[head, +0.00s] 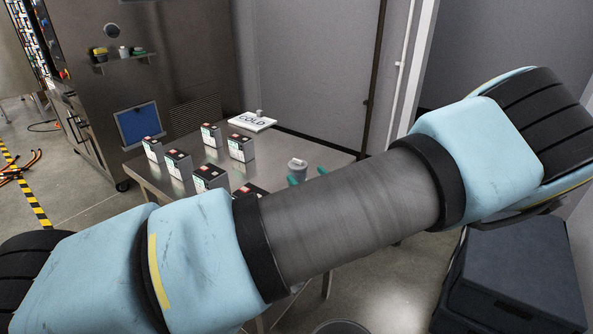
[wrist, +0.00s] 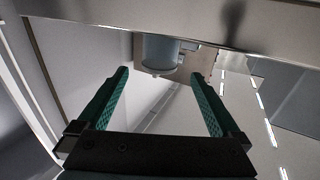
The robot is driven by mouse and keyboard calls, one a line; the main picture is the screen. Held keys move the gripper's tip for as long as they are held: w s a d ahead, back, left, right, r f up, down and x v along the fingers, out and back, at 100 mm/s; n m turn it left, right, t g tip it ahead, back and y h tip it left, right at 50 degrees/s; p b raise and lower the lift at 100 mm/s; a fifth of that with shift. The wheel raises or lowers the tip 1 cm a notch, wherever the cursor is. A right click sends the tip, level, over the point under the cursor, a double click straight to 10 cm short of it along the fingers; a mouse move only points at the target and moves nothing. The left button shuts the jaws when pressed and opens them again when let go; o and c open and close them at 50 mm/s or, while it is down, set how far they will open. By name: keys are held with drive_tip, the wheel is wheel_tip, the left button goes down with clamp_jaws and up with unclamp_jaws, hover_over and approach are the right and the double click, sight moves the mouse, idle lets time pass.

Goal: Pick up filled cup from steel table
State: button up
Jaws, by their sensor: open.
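The cup (head: 297,166) is a small pale cylinder near the right edge of the steel table (head: 335,157). Its contents cannot be made out. My gripper (wrist: 160,74) is open, with green fingers spread to either side of the cup's line. In the head view the green fingertips (head: 308,175) show beside the cup; my arm hides the rest.
Several white-and-dark boxes (head: 240,147) stand on the table left of the cup. A white COLD sign (head: 252,121) lies at the back with a small grey object on it. A steel cabinet (head: 180,60) stands behind. Dark stacked cases (head: 520,265) stand at the right.

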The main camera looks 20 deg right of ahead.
drive_tip(key=shift+w+a+f+p, duration=0.1)
drive_tip(key=shift+w+p, duration=0.55)
drive_tip(key=shift+w, duration=0.95)
drive_tip(key=shift+w+a+f+p, duration=0.1)
drive_tip(key=shift+w+p, duration=0.5)
drive_tip(key=shift+w, duration=0.95)
drive_tip(key=c, duration=1.5)
drive_tip(key=shift+r, duration=0.1)
